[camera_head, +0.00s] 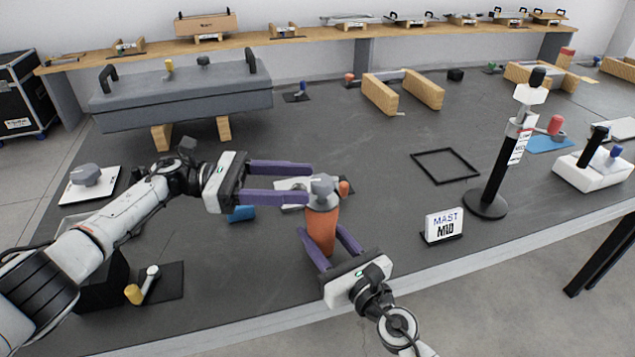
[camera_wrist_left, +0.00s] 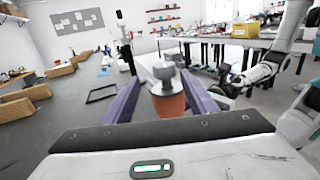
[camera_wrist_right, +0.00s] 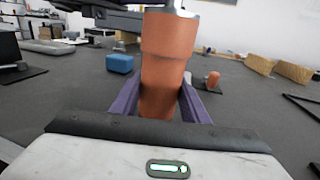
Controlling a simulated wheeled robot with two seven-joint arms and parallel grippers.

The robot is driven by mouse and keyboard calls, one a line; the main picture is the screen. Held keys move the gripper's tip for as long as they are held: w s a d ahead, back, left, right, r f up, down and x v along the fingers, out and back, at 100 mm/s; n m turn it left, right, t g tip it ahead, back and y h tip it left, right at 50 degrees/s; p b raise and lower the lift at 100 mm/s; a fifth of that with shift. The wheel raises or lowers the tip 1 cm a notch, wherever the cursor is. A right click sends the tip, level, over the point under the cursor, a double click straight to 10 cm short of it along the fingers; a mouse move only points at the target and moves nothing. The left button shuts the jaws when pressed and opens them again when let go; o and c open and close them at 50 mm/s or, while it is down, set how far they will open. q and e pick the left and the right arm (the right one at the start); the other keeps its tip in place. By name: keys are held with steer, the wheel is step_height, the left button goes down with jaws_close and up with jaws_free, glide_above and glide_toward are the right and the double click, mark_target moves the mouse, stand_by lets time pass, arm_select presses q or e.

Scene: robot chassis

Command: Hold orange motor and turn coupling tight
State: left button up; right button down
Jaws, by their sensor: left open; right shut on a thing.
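The orange motor (camera_head: 319,230) stands upright near the front of the table, its orange body filling the middle of the right wrist view (camera_wrist_right: 168,65). A grey coupling (camera_head: 323,186) sits on its top and also shows in the left wrist view (camera_wrist_left: 163,74). My right gripper (camera_head: 333,249) is shut on the motor's lower body, one purple finger on each side. My left gripper (camera_head: 310,182) is open at coupling height, its purple fingers pointing at the coupling from the left. In the left wrist view the coupling stands between the fingertips, with gaps visible.
A MAST sign (camera_head: 444,226) and a black post on a round base (camera_head: 486,203) stand to the right. A blue block (camera_head: 241,213) lies below my left gripper. A yellow-ended handle (camera_head: 134,293) is at front left. Bare table lies around the black square frame (camera_head: 445,165).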

mark_target(324, 179)
arm_select(q)
steer(key=shift+s+a+n+t+y, duration=0.5)
steer(key=shift+s+a+n+t, duration=1.75)
steer(key=shift+a+t, duration=0.85)
steer(key=x, duration=1.2)
steer(key=shift+d+r, duration=0.2)
steer(key=shift+r, duration=0.1)
steer(key=c, duration=1.1)
steer(key=shift+o, duration=0.2)
steer(key=shift+r+m+g, duration=0.1)
steer(key=shift+m+g, duration=0.3)
steer(key=shift+m, duration=0.15)
steer(key=m+g, duration=0.2)
steer(key=g, duration=0.1)
steer(key=shift+g+h, duration=0.4)
steer(key=shift+m+g, duration=0.8)
steer(key=shift+g, duration=0.1)
steer(key=shift+s+g, duration=0.15)
steer(key=shift+g, duration=0.15)
